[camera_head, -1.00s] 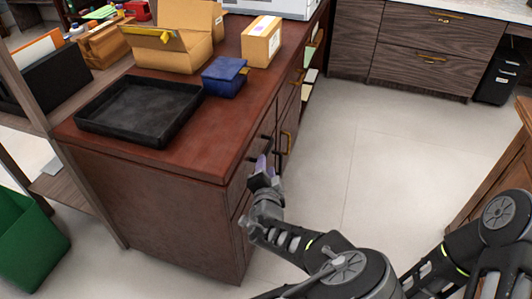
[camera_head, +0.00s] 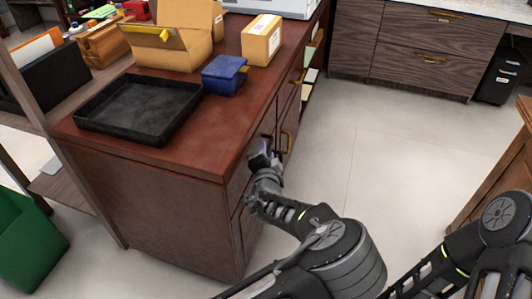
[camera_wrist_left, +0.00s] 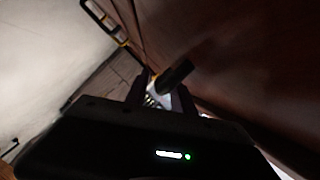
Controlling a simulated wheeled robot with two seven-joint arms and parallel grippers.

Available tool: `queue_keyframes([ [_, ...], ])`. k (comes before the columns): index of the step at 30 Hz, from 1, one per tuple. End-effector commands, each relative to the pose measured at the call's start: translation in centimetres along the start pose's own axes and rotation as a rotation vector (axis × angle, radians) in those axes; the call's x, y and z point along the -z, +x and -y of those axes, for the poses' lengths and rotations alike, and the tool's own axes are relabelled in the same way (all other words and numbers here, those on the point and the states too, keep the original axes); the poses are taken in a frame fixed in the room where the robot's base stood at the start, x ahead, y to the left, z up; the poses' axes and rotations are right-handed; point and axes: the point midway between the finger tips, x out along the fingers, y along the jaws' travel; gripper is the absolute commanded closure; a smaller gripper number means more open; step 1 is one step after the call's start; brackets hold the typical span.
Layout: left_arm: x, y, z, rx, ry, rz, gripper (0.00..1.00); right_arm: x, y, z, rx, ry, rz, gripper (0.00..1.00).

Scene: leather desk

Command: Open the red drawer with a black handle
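The dark red-brown cabinet's upper drawer (camera_head: 238,181) is on the side facing the aisle and appears closed. Its black handle is mostly hidden by my left gripper (camera_head: 264,153) in the head view. In the left wrist view, the black handle (camera_wrist_left: 174,75) shows as a short dark bar just beyond and between the fingertips. My left gripper (camera_wrist_left: 160,96) has its two fingers apart there, close to the drawer front; I cannot tell whether they touch the handle. My right gripper is out of view.
On the desktop lie a black tray (camera_head: 140,108), a blue box (camera_head: 224,75) and cardboard boxes (camera_head: 172,47). Clear floor (camera_head: 390,170) lies right of the desk.

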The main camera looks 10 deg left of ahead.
Motion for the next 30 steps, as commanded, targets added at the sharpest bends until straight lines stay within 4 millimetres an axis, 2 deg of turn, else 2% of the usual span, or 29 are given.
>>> queue_keyframes([
  [2,0.00,-0.01,0.00,0.000,0.000,0.000,0.78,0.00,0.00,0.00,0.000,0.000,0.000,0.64],
  [10,-0.01,-0.03,-0.02,0.000,0.000,0.000,1.00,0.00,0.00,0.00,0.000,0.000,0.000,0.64],
  [30,-0.06,-0.04,-0.08,-0.001,-0.001,0.001,1.00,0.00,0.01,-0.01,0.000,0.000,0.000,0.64],
])
